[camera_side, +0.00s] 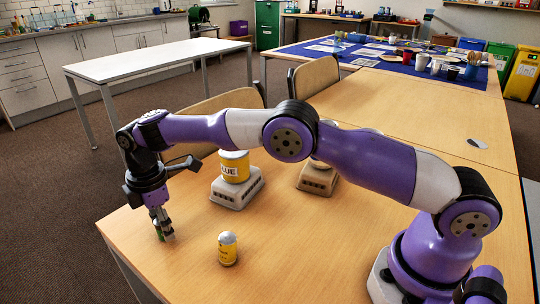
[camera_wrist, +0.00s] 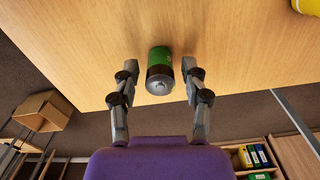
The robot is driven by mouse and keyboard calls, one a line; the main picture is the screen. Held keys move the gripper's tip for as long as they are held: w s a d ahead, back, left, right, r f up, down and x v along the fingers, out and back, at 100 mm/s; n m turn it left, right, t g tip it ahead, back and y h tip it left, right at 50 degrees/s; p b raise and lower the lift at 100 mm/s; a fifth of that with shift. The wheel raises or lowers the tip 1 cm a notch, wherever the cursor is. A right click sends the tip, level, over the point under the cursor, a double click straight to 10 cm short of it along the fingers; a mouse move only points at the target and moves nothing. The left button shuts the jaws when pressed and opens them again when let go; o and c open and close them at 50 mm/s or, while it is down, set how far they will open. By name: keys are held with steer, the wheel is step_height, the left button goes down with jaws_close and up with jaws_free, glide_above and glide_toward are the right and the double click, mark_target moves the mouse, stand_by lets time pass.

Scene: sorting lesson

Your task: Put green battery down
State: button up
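The green battery (camera_wrist: 160,62) has a dark end and shows between my fingers in the wrist view. In the side view the green battery (camera_side: 168,233) is small, partly hidden by my fingers, and at the table surface near the left edge. My gripper (camera_side: 162,232) points down around it. In the wrist view my gripper (camera_wrist: 160,68) has a finger on each side of the battery, with a narrow gap on both sides, so it looks open. Whether the battery stands exactly upright is hard to tell.
A yellow battery (camera_side: 228,249) with a pale top stands right of my gripper on the wooden table (camera_side: 300,265). Behind it, a yellow labelled container (camera_side: 234,167) sits on a pale base (camera_side: 237,190). Another pale base (camera_side: 318,180) is partly hidden by my arm. The table's edge is close on the left.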

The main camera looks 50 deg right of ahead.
steer(key=shift+r, duration=0.1)
step_height(320, 180, up, 7)
steer(key=shift+r, duration=0.1)
steer(key=s+d+r+m+t, duration=0.2)
steer(key=s+d+r+m, duration=0.2)
steer(key=d+r, duration=0.25)
steer(key=s+d+r+m+t, duration=0.1)
steer(key=s+d+r+m, duration=0.4)
steer(key=r, duration=0.2)
steer(key=s+d+f+m+t, duration=0.1)
steer(key=s+d+f+m, duration=0.1)
steer(key=s, duration=0.5)
steer(key=s+d+f+m+t, duration=0.1)
steer(key=s+d+f+m, duration=0.2)
steer(key=s+m, duration=0.2)
steer(key=s, duration=0.2)
steer(key=shift+s+d, duration=0.25)
steer(key=shift+s, duration=0.05)
